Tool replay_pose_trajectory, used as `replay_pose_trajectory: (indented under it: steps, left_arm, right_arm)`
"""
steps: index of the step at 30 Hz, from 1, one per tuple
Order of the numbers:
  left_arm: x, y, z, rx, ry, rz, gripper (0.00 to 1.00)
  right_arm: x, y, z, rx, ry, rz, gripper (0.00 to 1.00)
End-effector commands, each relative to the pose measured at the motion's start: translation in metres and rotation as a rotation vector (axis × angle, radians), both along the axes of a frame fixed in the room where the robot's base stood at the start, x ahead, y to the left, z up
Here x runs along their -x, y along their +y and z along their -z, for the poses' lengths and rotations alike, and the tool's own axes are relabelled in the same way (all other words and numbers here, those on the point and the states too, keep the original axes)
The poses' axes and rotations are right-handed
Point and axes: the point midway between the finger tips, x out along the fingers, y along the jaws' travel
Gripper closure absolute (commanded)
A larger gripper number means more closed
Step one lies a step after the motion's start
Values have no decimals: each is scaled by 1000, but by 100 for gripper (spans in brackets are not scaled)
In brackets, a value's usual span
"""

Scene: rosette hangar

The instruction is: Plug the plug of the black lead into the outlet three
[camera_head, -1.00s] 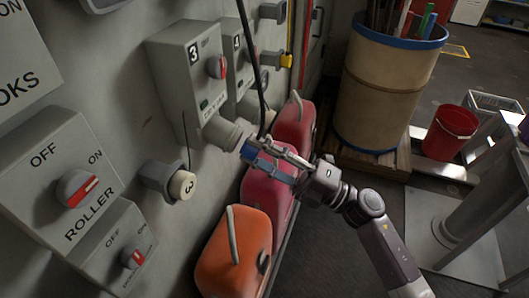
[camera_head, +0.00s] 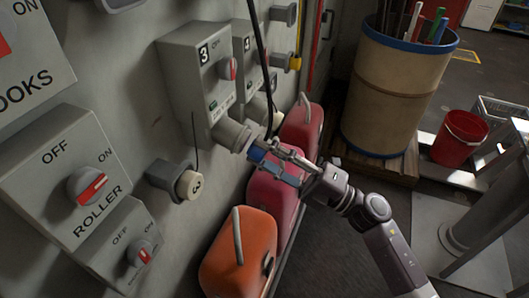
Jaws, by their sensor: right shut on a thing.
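Outlet three is the grey wall box (camera_head: 190,85) marked 3, with a red-marked switch and a round grey socket (camera_head: 230,135) facing down and out at its lower end. The black lead (camera_head: 262,65) hangs from above and runs down behind the fingers of my right gripper (camera_head: 272,160). My right gripper is shut on the plug (camera_head: 257,153), which shows blue, just right of and slightly below the socket mouth. Whether the plug touches the socket cannot be told. The fingers partly hide the plug. My left gripper is out of view.
Red canisters (camera_head: 302,125) and an orange canister (camera_head: 238,255) stand below. A ROLLER switch box (camera_head: 70,180) is at left. A drum (camera_head: 395,90) and a red bucket (camera_head: 460,137) stand right.

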Motion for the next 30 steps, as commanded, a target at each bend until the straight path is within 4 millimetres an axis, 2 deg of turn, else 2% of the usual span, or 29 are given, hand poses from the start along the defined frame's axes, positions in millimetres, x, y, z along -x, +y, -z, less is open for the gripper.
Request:
replay_pose_trajectory:
  steps: [27, 28, 30]
  left_arm:
    - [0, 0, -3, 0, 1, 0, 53]
    - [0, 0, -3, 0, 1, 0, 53]
    - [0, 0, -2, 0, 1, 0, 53]
  right_arm:
    - [-5, 11, -5, 0, 0, 0, 100]
    - [-5, 11, -4, 0, 0, 0, 65]
    - [-4, 11, -4, 0, 0, 0, 57]
